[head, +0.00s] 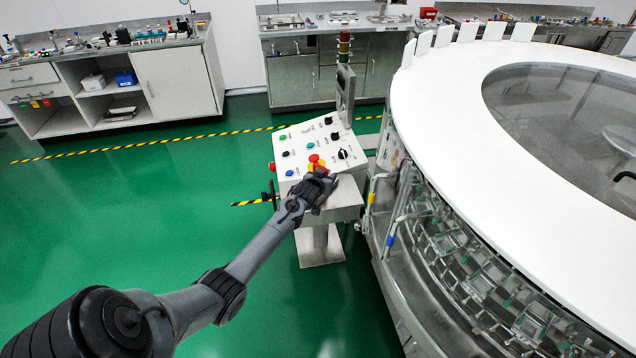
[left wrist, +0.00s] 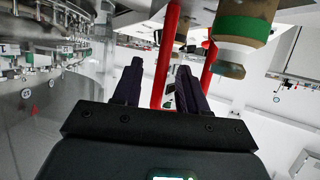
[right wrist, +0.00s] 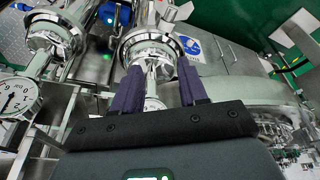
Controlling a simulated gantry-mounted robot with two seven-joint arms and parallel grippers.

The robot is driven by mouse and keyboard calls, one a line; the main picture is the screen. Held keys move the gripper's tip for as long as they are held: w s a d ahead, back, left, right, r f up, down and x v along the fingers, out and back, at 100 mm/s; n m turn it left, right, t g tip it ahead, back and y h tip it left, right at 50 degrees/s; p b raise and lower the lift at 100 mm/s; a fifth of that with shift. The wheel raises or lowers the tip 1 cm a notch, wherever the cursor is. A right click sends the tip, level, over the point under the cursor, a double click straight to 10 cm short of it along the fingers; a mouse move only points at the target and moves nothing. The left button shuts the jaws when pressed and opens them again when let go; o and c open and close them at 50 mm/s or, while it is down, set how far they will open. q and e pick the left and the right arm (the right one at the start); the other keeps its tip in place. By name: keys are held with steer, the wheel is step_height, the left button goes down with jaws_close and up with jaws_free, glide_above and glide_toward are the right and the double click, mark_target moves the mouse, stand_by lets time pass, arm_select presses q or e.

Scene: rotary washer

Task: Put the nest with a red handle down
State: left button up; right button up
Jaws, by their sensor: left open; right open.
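In the head view my left gripper (head: 320,184) is low over the front edge of the control panel, close to a red button. In the left wrist view it (left wrist: 160,66) is open, and a red bar (left wrist: 168,50), looking like the red handle, runs between its fingers. A second red bar (left wrist: 209,62) is just right of the fingers. The nest body cannot be made out. My right gripper (right wrist: 158,85) is open and outside the head view. In the right wrist view a round metal holder (right wrist: 150,45) lies just beyond its fingertips, with no visible grip on it.
The control panel (head: 290,160) stands left of the large white-topped rotary washer (head: 440,100). A bottle with a green band (left wrist: 243,28) is near the left gripper. A dial gauge (right wrist: 16,98) is left of the right gripper. Green floor (head: 120,210) is clear at left.

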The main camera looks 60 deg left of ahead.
arm_select(q)
steer(key=p+v, duration=0.2)
steer(key=v, duration=0.8)
steer(key=s+d+f+m+g+h, duration=0.25)
steer(key=s+d, duration=0.25)
steer(key=d, duration=0.7)
steer(key=s+d+f+m+g+h, duration=0.1)
steer(key=s+d+f+m+h, duration=0.3)
steer(key=d, duration=0.8)
steer(key=s+d+r+m+g+h, duration=0.1)
steer(key=s+d+r+g, duration=0.3)
steer(key=s+d, duration=1.2)
steer(key=shift+s+m, duration=0.25)
steer(key=shift+m, duration=0.6)
steer(key=shift+h, duration=0.25)
